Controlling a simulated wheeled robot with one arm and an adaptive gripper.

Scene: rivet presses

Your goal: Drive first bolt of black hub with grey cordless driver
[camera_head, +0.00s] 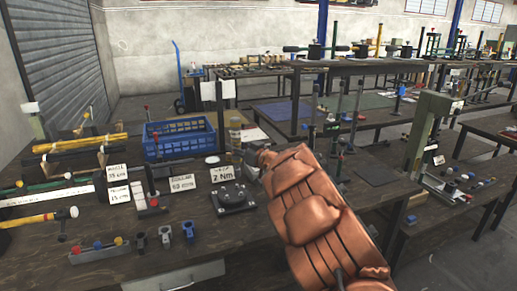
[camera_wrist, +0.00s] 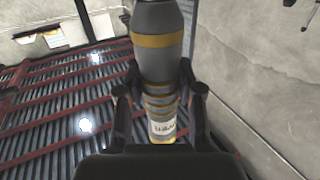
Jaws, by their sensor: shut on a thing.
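The black hub (camera_head: 234,197) sits flat on the dark workbench in the head view, just in front of a white card reading "2 Nm" (camera_head: 221,176). The grey cordless driver (camera_wrist: 158,50), with yellow bands and a white label, is between the fingers of my gripper (camera_wrist: 159,88) in the wrist view. My gripper is shut on it. In the head view my copper-coloured arm reaches in from the lower right, and its end is above and behind the hub. The gripper's fingers are mostly hidden there. I cannot make out any bolt in the hub.
A blue crate (camera_head: 180,138) stands behind the cards. Three small holders, one of them blue (camera_head: 188,230), stand at the front left of the hub. A tray with coloured knobs (camera_head: 98,249) and a yellow-handled hammer (camera_head: 40,218) lie further left. A grey-green press column (camera_head: 425,130) stands at right.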

